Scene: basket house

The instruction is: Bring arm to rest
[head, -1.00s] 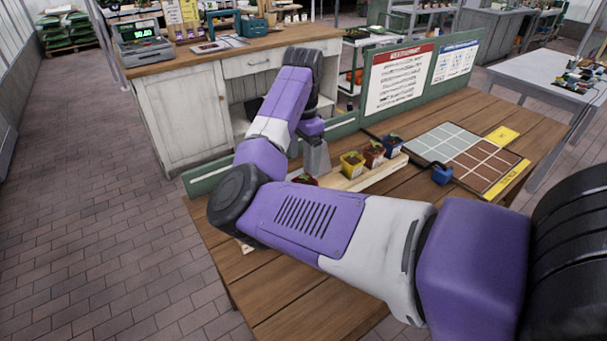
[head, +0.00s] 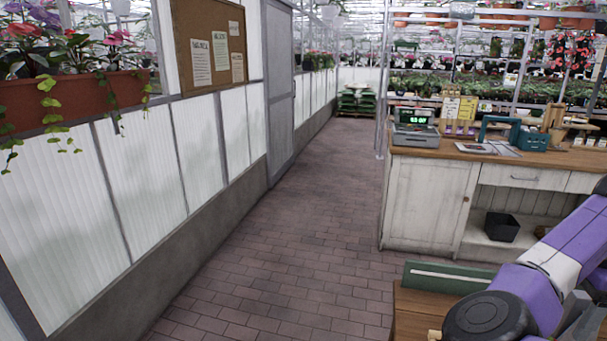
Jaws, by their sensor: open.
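My purple and white arm (head: 575,235) reaches in at the lower right of the head view. Its dark round joint (head: 488,318) is over the near left corner of the wooden table (head: 410,318). My gripper (head: 580,318) shows only in part at the lower right edge, as grey finger pieces spread apart. It is open, and I see nothing held between the fingers. The rest of the arm and most of the table are out of view.
A green board (head: 440,277) edges the table's back left. Behind stands a white counter (head: 428,200) with a wooden top, cash register (head: 415,137) and black bin (head: 501,227). A brick-paved aisle (head: 290,240) lies clear beside the left wall (head: 130,180).

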